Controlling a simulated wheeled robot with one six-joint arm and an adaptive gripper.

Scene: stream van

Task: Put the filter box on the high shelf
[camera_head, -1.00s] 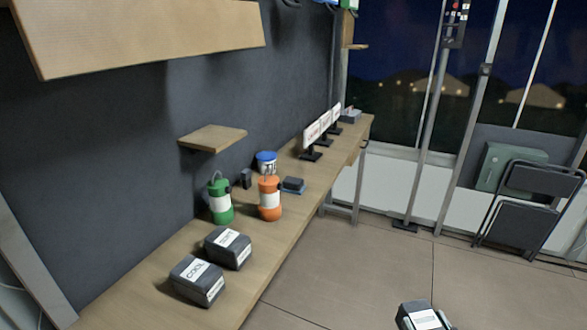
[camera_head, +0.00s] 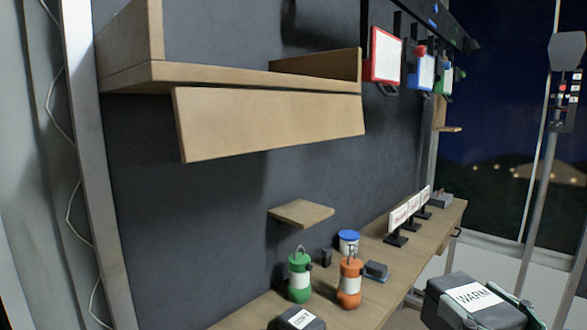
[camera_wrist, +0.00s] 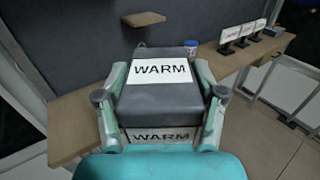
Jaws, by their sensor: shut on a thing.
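A dark grey filter box (camera_head: 440,295) with a white WARM label is in my gripper (camera_head: 488,312), at the lower right of the head view. In the wrist view the box (camera_wrist: 160,102) sits level between the two teal fingers of my gripper (camera_wrist: 161,100), with WARM labels on its top and near face. The high wooden shelf (camera_head: 210,77) is at the upper left of the head view, with a board along its front and raised end panels. The box is apart from it, lower and to the right. The back of the shelf top is partly hidden.
A small wooden shelf (camera_head: 301,213) sits below on the dark wall. The workbench (camera_head: 375,303) holds a green canister (camera_head: 299,280), an orange canister (camera_head: 349,285), a blue-lidded tub (camera_head: 348,243) and another labelled box (camera_head: 297,320). Coloured frames (camera_head: 386,55) hang right of the high shelf.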

